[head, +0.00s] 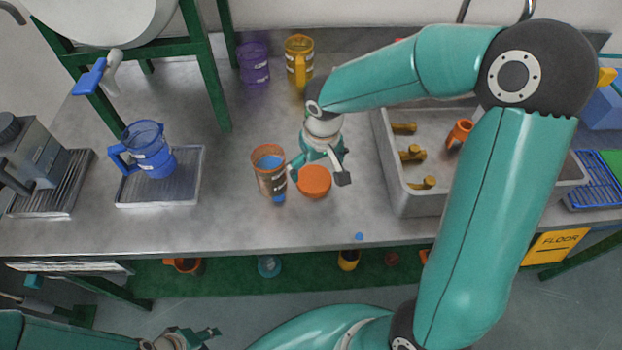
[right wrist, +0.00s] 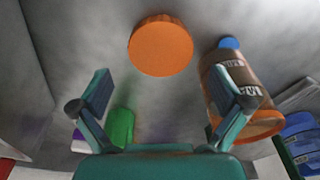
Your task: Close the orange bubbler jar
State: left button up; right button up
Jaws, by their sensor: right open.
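The orange bubbler jar (head: 270,174) stands on the metal counter with its top uncovered and blue inside. It also shows in the right wrist view (right wrist: 236,85), beside one finger. A round orange lid (head: 314,182) lies just right of the jar, apart from it; in the right wrist view the lid (right wrist: 160,46) is beyond the fingertips. My right gripper (head: 319,180) is open and empty between its fingers, close to the lid. Whether it touches the lid cannot be told. My left gripper (head: 205,335) is low at the bottom edge, away from the counter; its opening is unclear.
A blue jug (head: 150,152) stands on a tray at the left. Purple (head: 253,64) and yellow (head: 299,62) jugs stand at the back. A metal sink (head: 400,198) with several yellow parts and an orange piece (head: 460,133) is at the right. The front counter is mostly clear.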

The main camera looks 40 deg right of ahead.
aim_at(314, 178)
jog(key=f, duration=0.2)
jog(key=w+f, duration=0.1)
jog(key=f, duration=0.2)
jog(key=shift+w, duration=0.1)
dwell(0.3)
jog(key=c, duration=0.7)
